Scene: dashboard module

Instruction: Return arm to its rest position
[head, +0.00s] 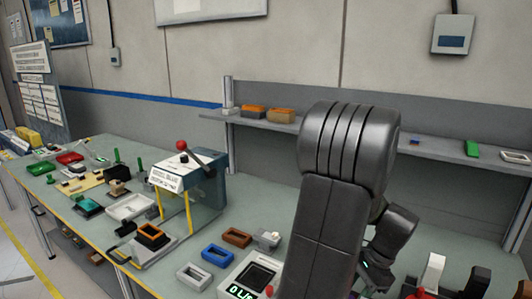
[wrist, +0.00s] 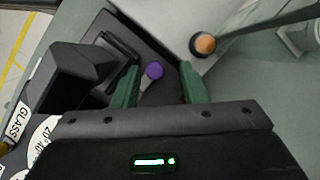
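My arm (head: 335,190) rises in the right half of the head view, bent at a thick ribbed joint. Its wrist part (head: 390,240) shows just right of it, low over the bench; the fingertips are hidden there. In the wrist view my gripper (wrist: 158,74) has its two green fingers apart. Nothing is held.
A workbench (head: 215,218) carries a press-like machine (head: 204,185) with a red knob, trays, and a scale (head: 243,277). A shelf (head: 440,155) runs behind my arm. The wrist view shows a black block (wrist: 75,75) at left and an orange-topped post (wrist: 204,43) near the fingers.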

